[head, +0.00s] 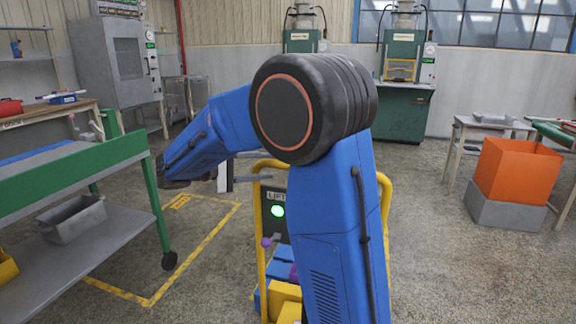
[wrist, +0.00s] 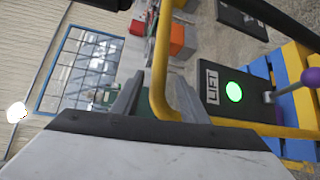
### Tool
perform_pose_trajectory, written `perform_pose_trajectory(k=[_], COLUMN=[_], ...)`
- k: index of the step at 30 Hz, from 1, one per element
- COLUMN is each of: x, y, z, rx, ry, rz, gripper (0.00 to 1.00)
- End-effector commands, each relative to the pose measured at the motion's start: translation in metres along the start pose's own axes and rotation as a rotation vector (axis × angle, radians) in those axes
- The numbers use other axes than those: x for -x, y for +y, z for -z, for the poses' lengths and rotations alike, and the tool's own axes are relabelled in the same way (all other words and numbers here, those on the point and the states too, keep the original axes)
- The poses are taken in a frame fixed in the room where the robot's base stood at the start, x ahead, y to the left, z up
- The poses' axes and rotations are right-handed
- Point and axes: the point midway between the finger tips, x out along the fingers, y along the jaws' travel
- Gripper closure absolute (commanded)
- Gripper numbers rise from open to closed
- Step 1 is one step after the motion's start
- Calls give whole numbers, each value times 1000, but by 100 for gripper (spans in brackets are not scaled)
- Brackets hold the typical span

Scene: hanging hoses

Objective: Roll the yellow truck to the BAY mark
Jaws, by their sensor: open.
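The yellow truck (head: 262,205) stands in the middle of the head view, partly hidden behind my blue arm. It has a yellow tube frame and a black LIFT panel with a lit green light; the panel (wrist: 217,90) also shows in the wrist view. My gripper (head: 256,166) is open beside the upper left of the frame. The BAY mark (head: 180,202), a yellow floor outline with small lettering, lies left of the truck.
A green-framed bench (head: 90,165) with a wheeled leg stands along the left, close to the outline. An orange bin (head: 515,170) stands at the right. Green machines (head: 403,110) line the back. Floor between truck and outline looks clear. A purple-knobbed lever (wrist: 308,78) sticks out by the panel.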

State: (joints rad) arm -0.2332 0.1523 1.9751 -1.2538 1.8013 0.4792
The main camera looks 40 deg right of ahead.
Motion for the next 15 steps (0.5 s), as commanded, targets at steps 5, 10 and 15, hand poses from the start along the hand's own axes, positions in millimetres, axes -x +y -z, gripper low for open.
perform_pose_trajectory(k=[5,10,15], x=[-33,-60,-78], y=[0,0,0], z=[-1,-1,0], rx=[-1,0,0], ry=[-3,-2,-1], rz=[1,2,1], gripper=[60,60,60])
